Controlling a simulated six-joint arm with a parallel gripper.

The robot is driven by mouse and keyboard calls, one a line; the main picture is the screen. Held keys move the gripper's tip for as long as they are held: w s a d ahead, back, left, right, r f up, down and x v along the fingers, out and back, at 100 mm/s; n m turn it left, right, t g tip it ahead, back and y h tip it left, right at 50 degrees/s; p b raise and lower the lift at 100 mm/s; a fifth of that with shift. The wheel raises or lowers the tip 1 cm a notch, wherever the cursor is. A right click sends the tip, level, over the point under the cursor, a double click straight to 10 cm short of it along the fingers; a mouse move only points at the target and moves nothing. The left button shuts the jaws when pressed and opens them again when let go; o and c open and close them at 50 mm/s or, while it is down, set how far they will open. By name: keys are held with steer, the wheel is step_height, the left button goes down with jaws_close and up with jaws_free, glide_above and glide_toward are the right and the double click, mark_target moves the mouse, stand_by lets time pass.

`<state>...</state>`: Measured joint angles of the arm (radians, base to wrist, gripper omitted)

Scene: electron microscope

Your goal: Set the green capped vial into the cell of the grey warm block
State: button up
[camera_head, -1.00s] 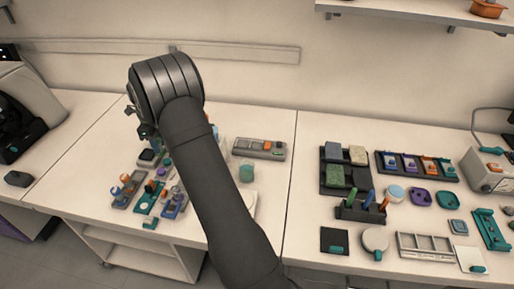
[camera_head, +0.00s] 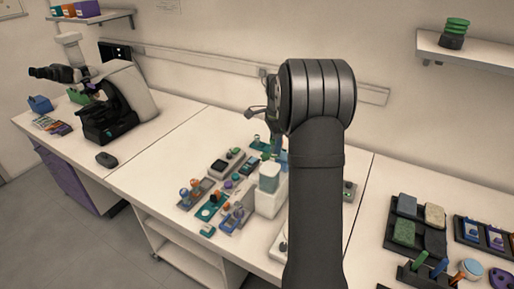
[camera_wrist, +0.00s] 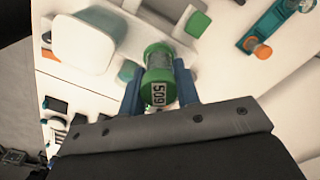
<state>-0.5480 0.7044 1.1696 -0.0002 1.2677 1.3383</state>
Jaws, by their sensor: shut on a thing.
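My gripper (camera_wrist: 158,88) is shut on the green capped vial (camera_wrist: 160,62) in the wrist view. The vial sits between two blue fingers, and its green end facing the camera carries a white label reading 509. In the head view my gripper (camera_head: 276,150) hangs above the middle bench, just behind the white jar; the vial is too small there to make out surely. A grey block (camera_head: 348,189) shows only in part at the right of my arm. I cannot tell whether it is the warm block, and no cell can be made out.
A microscope (camera_head: 115,100) stands far left.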

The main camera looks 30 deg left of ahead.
steer(key=w+d+r+n, duration=0.1)
steer(key=w+d+n, duration=0.15)
steer(key=d, duration=0.45)
steer(key=w+d+f+m, duration=0.85)
steer(key=f+m, duration=0.25)
steer(key=m, duration=0.2)
steer(key=shift+w+a+f+m, duration=0.35)
steer(key=shift+a+f+m, duration=0.35)
steer(key=shift+f, duration=0.2)
steer(key=shift+w+a+f+m, duration=0.4)
steer(key=shift+a+f+m, duration=0.25)
steer(key=shift+f, duration=0.25)
steer(key=shift+w+a+f+m, duration=0.35)
steer(key=shift+a+f+m, duration=0.25)
steer(key=shift+a+f, duration=0.25)
steer(key=shift+f, duration=0.5)
steer(key=o, duration=1.4)
steer(key=shift+o, duration=0.2)
